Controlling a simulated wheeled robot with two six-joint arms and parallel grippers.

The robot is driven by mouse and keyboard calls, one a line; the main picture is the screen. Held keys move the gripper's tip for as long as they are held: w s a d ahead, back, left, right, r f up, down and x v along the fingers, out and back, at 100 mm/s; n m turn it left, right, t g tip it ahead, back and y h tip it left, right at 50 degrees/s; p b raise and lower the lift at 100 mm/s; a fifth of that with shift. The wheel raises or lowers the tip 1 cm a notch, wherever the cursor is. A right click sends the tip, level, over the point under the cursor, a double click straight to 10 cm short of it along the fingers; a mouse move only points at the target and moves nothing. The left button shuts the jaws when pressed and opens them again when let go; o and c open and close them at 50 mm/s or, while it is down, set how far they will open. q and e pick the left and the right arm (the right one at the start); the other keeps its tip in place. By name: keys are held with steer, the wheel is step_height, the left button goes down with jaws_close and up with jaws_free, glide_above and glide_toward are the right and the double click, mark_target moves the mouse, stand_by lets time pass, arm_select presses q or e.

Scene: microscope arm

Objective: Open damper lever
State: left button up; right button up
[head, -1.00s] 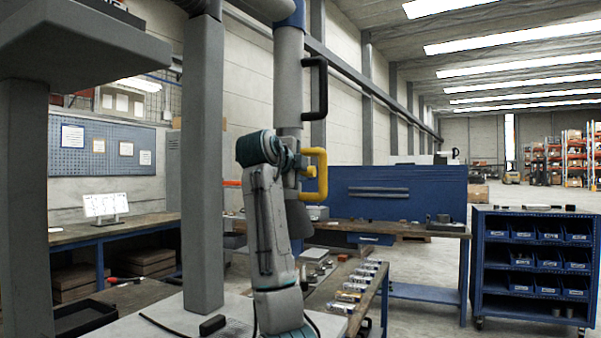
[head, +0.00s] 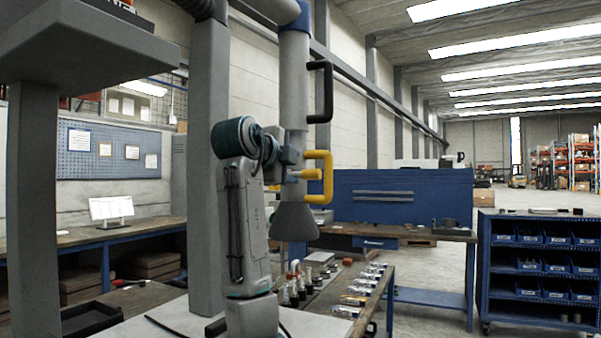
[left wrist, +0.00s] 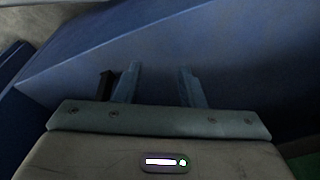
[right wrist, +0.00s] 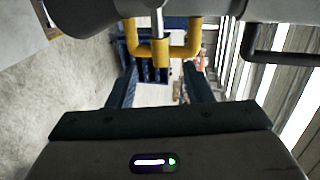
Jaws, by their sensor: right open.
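A grey vertical extraction duct (head: 294,85) ends in a flared hood (head: 295,222). On it is a yellow U-shaped handle (head: 328,178), with a short yellow-tipped lever (head: 307,174) beside it. In the right wrist view, the lever (right wrist: 159,50) points down between the two arms of the yellow handle (right wrist: 193,45). My right gripper (right wrist: 159,78) is open and empty, just short of the lever. In the head view my right wrist hides part of the duct there. My left gripper (left wrist: 158,80) is open and empty before a plain blue surface, outside the head view.
A black handle (head: 325,90) is on the duct above the yellow one. A grey post (head: 206,150) stands left of my right arm. Below are a workbench with small bottles and parts (head: 350,285) and a blue cabinet with bins (head: 540,265). The floor at right is open.

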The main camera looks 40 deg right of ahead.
steer(key=v, duration=0.2)
steer(key=shift+s+a, duration=0.15)
steer(key=shift+a, duration=0.15)
stand_by(0.4)
